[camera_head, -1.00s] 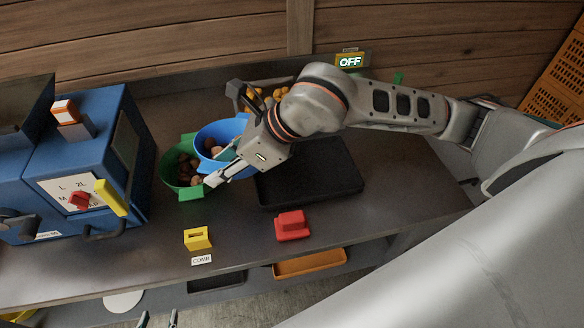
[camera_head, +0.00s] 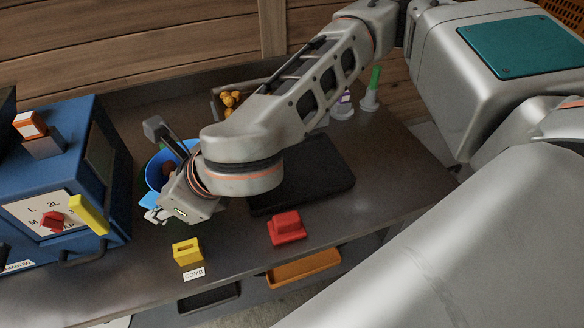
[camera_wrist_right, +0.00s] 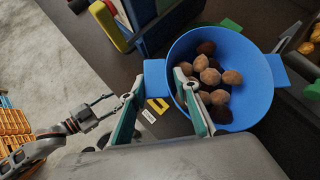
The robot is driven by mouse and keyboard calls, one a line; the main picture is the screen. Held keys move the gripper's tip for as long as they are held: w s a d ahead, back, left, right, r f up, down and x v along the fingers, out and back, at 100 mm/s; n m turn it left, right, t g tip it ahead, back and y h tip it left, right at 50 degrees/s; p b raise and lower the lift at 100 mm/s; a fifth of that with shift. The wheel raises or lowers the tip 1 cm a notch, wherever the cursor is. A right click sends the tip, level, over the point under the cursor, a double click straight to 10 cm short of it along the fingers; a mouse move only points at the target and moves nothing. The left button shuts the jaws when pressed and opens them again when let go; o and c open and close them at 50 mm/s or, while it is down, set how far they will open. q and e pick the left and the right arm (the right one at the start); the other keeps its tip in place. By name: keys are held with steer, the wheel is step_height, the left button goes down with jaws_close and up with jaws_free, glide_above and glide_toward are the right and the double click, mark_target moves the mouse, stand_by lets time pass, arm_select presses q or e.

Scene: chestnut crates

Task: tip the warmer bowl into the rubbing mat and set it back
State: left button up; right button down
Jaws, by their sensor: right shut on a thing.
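A blue bowl (camera_head: 156,170) with several brown chestnuts is partly hidden by my right arm in the head view. The right wrist view shows the bowl (camera_wrist_right: 262,75) with its side tab between my right fingers. My right gripper (camera_head: 152,214) is shut on it; the fingers (camera_wrist_right: 168,82) also show in the wrist view. Part of a green rim (camera_wrist_right: 231,25) shows behind the bowl. A black rubbing mat (camera_head: 325,180) lies on the bench, right of the gripper and partly under my arm. My left gripper (camera_wrist_right: 112,102) appears at the left of the wrist view, open and empty.
A blue machine (camera_head: 100,130) with a yellow lever (camera_head: 88,214) stands close left of the bowl. A yellow block (camera_head: 187,252) and a red block (camera_head: 287,229) sit near the front edge. Bottles (camera_head: 343,104) and a box of orange items (camera_head: 228,100) stand behind.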

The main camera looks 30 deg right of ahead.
steer(key=shift+a+f+m+t+h+b, duration=0.2)
steer(key=shift+f+m+t+h+b, duration=0.1)
steer(key=shift+f+m+h+b, duration=0.15)
steer(key=d+f+m+h+b, duration=0.1)
steer(key=m, duration=0.1)
steer(key=d+f+m+h+b, duration=0.1)
steer(key=m+h+b, duration=0.1)
steer(key=w+f+m+t+h+b, duration=0.1)
steer(key=m, duration=0.1)
steer(key=shift+w+d+h, duration=0.1)
steer(key=shift+d+h, duration=0.25)
steer(key=shift+d, duration=0.05)
steer(key=shift+d+f+m+h+b, duration=0.1)
steer(key=shift+d+m+h+b, duration=0.2)
steer(key=shift+m+h+b, duration=0.15)
steer(key=shift+w+d+m+h+b, duration=0.1)
steer(key=shift+d+m+h+b, duration=0.35)
steer(key=shift+d+m+h, duration=0.2)
arm_select(q)
step_height(320, 180, down, 7)
steer(key=a, duration=0.1)
steer(key=shift+s+g, duration=0.3)
steer(key=shift+s, duration=0.15)
steer(key=shift+r, duration=0.15)
arm_select(e)
steer(key=shift+r, duration=0.25)
